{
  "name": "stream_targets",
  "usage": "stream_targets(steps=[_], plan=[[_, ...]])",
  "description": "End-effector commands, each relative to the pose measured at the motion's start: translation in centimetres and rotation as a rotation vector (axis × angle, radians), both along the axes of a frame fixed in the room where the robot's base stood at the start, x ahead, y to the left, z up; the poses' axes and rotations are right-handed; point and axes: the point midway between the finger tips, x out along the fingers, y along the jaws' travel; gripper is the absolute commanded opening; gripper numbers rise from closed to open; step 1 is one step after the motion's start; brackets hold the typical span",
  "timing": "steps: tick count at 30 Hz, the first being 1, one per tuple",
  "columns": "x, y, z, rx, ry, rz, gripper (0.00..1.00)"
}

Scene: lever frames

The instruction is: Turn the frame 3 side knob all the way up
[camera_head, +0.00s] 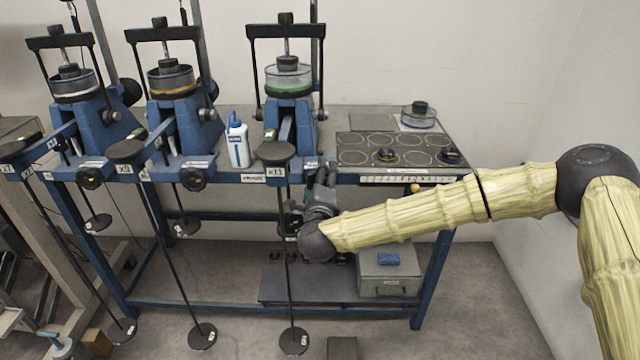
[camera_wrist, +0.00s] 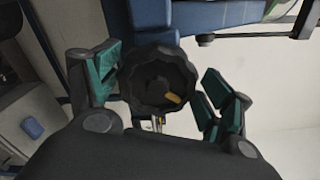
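Frame 3 appears to be the rightmost blue lever frame (camera_head: 294,118), with a green-banded clear cell under its crossbar. In the wrist view its side knob (camera_wrist: 157,80) is black and lobed, with a yellow mark at the lower right of its face. My gripper (camera_wrist: 160,88) is open, with a green-padded finger on either side of the knob. The left pad is close to the knob's rim; a small gap shows at the right. I cannot tell if either pad touches. In the head view my gripper (camera_head: 293,216) is below the bench's front edge, and the knob is hidden or unclear there.
Two similar frames, the left (camera_head: 82,122) and middle (camera_head: 180,122), stand alongside. A hanger rod with a bottom disc (camera_head: 293,341) hangs by my gripper. A white bottle (camera_head: 237,140) and a dark tray (camera_head: 350,157) are on the bench. A grey box (camera_head: 388,275) sits below.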

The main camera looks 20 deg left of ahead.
Motion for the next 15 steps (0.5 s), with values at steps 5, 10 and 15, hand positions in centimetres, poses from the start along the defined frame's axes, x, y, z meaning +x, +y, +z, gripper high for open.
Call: stream_targets(steps=[5,10,15], plan=[[-0.2,0.2,-0.1,-0.003,0.001,0.003,0.8],[-1.1,0.0,-0.2,-0.003,0.003,0.006,0.8],[-2.6,-0.4,-0.2,-0.004,0.003,0.006,0.8]])
